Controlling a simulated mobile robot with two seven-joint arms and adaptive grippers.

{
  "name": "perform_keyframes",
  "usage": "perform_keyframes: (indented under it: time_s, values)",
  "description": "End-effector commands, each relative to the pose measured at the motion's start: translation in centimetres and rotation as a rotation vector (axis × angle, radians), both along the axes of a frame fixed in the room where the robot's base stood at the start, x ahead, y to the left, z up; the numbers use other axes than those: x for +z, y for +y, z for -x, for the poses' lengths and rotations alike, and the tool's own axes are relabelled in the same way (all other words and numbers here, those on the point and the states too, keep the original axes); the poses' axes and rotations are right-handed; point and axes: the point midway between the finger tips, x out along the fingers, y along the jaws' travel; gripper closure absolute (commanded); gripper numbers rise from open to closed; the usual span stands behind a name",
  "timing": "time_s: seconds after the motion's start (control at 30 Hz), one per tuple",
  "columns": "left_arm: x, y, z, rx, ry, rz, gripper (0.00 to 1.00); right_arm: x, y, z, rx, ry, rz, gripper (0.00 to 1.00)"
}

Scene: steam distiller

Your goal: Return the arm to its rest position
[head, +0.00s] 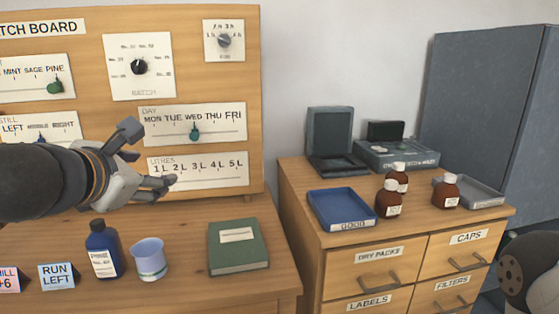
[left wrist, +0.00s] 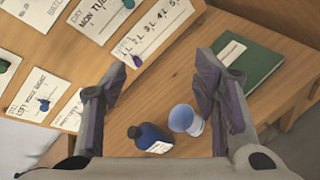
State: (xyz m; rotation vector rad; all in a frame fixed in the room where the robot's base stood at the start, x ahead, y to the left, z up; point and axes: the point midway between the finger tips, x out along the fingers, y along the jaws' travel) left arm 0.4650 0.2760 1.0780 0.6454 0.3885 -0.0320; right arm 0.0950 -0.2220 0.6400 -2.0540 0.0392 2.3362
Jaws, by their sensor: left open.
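My left gripper (head: 150,158) is in front of the wooden board (head: 85,60), beside the LITRES scale (head: 198,172). In the left wrist view its two fingers (left wrist: 160,90) are spread apart with nothing between them. The LITRES knob is hidden by the gripper in the head view; a small purple knob (left wrist: 136,61) shows on that scale in the left wrist view. My right arm (head: 530,272) shows only as a dark rounded part at the lower right edge; its gripper is out of view.
Below the gripper stand a blue bottle (head: 104,250), a pale blue cup (head: 149,259) and a green book (head: 238,246). On the right cabinet (head: 370,262) are a blue GOOD tray (head: 320,203), a grey tray (head: 483,193), brown bottles (head: 389,200) and dark devices (head: 395,154).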

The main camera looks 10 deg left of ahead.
Motion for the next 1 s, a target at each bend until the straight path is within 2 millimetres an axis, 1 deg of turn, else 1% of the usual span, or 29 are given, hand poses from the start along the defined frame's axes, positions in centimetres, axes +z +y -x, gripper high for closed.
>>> perform_keyframes:
  time_s: [0.03,0.07,0.1,0.13,0.17,0.2,0.27,0.3,0.37,0.4,0.47,0.5,0.57,0.6,0.7,0.73,0.8,0.87,1.0]
  values:
    - [-3.9,-2.0,-0.1,-0.085,0.076,-0.128,0.45,0.0,0.0,0.1,0.000,0.002,0.000,0.60]
    - [-6.5,-3.1,0.0,-0.145,0.123,-0.209,0.45,0.0,0.0,0.1,0.000,0.003,0.000,0.60]
    - [-10.0,-4.5,0.4,-0.235,0.184,-0.319,0.45,0.0,0.0,0.2,0.000,0.004,0.000,0.60]
    - [-12.7,-5.5,1.0,-0.308,0.230,-0.402,0.45,0.0,0.0,0.2,0.000,0.004,0.000,0.60]
    - [-15.4,-6.5,1.8,-0.386,0.275,-0.481,0.45,0.1,0.0,0.2,0.000,0.005,0.000,0.60]
    - [-19.0,-7.5,3.3,-0.495,0.334,-0.583,0.45,0.1,0.0,0.2,0.000,0.005,0.000,0.60]
    - [-24.2,-8.8,6.1,-0.670,0.416,-0.726,0.45,0.1,0.0,0.2,0.000,0.005,0.000,0.60]
    - [-27.4,-9.4,8.4,-0.797,0.467,-0.813,0.45,0.1,0.0,0.2,0.000,0.004,0.000,0.60]
    - [-31.9,-10.0,12.3,-0.999,0.534,-0.934,0.45,0.1,0.0,0.2,0.000,0.004,0.000,0.60]
    - [-34.6,-10.0,15.3,-1.143,0.575,-1.005,0.45,0.1,0.0,0.2,0.000,0.004,0.000,0.60]
    - [-37.9,-9.7,20.1,-1.368,0.623,-1.099,0.45,0.1,0.0,0.2,0.000,0.004,0.000,0.60]
    - [-39.7,-9.3,23.2,-1.518,0.645,-1.150,0.45,0.1,0.0,0.2,0.000,0.004,0.000,0.60]
    - [-41.6,-8.4,27.7,-1.734,0.664,-1.207,0.45,0.1,0.0,0.2,0.000,0.004,0.000,0.60]
    - [-42.5,-7.7,30.3,-1.864,0.669,-1.233,0.45,0.1,0.0,0.2,0.000,0.004,0.000,0.60]
    - [-43.5,-6.2,34.9,-2.114,0.659,-1.266,0.45,0.1,0.0,0.2,0.000,0.004,0.000,0.60]
    - [-43.6,-5.9,35.8,-2.164,0.655,-1.269,0.45,0.1,0.0,0.2,0.000,0.004,0.000,0.60]
    - [-43.7,-5.3,37.0,-2.237,0.646,-1.274,0.45,0.1,0.0,0.2,0.000,0.003,0.000,0.60]
    - [-43.7,-5.2,37.4,-2.260,0.642,-1.275,0.45,0.1,0.0,0.2,0.000,0.003,0.000,0.60]
    - [-43.7,-5.2,37.3,-2.257,0.641,-1.275,0.45,0.1,0.0,0.2,0.000,0.003,0.000,0.60]
